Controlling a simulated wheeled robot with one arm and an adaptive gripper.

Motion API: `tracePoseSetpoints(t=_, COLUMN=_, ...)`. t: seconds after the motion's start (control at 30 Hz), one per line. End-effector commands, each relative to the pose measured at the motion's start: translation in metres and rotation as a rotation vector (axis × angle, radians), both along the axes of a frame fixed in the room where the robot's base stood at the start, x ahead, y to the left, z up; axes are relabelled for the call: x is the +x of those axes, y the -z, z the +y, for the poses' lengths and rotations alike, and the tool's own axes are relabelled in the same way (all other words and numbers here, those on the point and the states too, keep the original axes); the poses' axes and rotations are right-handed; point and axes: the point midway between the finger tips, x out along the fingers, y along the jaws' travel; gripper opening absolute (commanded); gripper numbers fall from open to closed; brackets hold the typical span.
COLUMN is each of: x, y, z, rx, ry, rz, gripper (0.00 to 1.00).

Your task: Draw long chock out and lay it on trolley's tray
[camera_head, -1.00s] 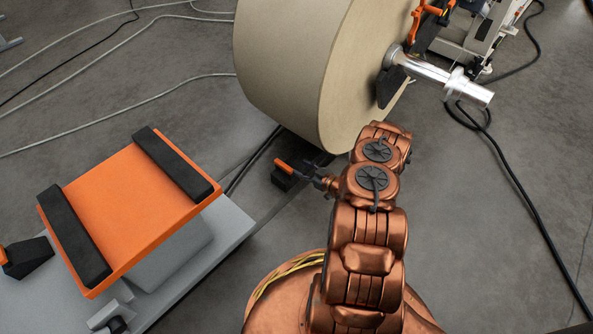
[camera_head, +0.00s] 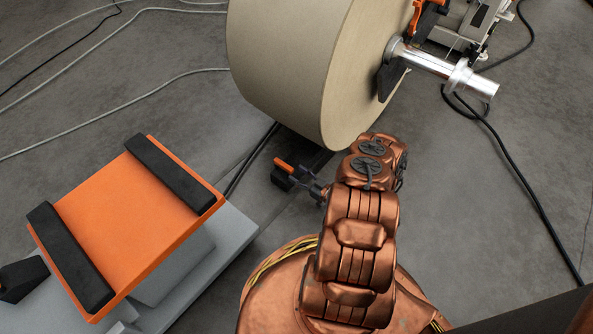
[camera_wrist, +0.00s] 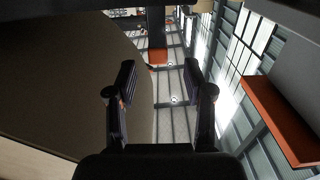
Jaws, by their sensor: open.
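A dark chock (camera_head: 283,180) with an orange handle (camera_head: 284,165) lies on the floor at the near underside of the big paper roll (camera_head: 285,70). A dark bar runs from it under the roll; I cannot tell whether it is one piece with the chock. My gripper (camera_head: 315,189) is just right of the chock, seemingly apart from it, partly hidden by my wrist. In the wrist view the gripper (camera_wrist: 160,85) has its fingers wide apart, with nothing held between them. The trolley's orange tray (camera_head: 135,225) stands at the left, with two black strips and bare orange between them.
The trolley's grey base (camera_head: 225,240) reaches towards my base. Another dark wedge (camera_head: 20,278) sits at the left edge. A shiny shaft (camera_head: 440,68) sticks out of the roll to the right. Cables (camera_head: 250,160) run across the floor between tray and roll. Floor at right is mostly clear.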

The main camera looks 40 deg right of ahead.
Motion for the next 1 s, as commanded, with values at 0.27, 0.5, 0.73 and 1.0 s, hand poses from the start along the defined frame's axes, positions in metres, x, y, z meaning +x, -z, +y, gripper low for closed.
tracePoseSetpoints(t=0.27, x=-0.003, y=0.0, z=-0.007, rx=0.0, ry=0.013, rz=0.001, gripper=0.52)
tracePoseSetpoints(t=0.5, x=0.001, y=0.001, z=-0.006, rx=0.0, ry=0.015, rz=0.0, gripper=0.52)
tracePoseSetpoints(t=0.73, x=0.03, y=0.004, z=0.003, rx=0.002, ry=0.01, rz=0.001, gripper=0.52)
tracePoseSetpoints(t=1.0, x=0.063, y=0.003, z=0.01, rx=-0.001, ry=0.01, rz=0.001, gripper=0.52)
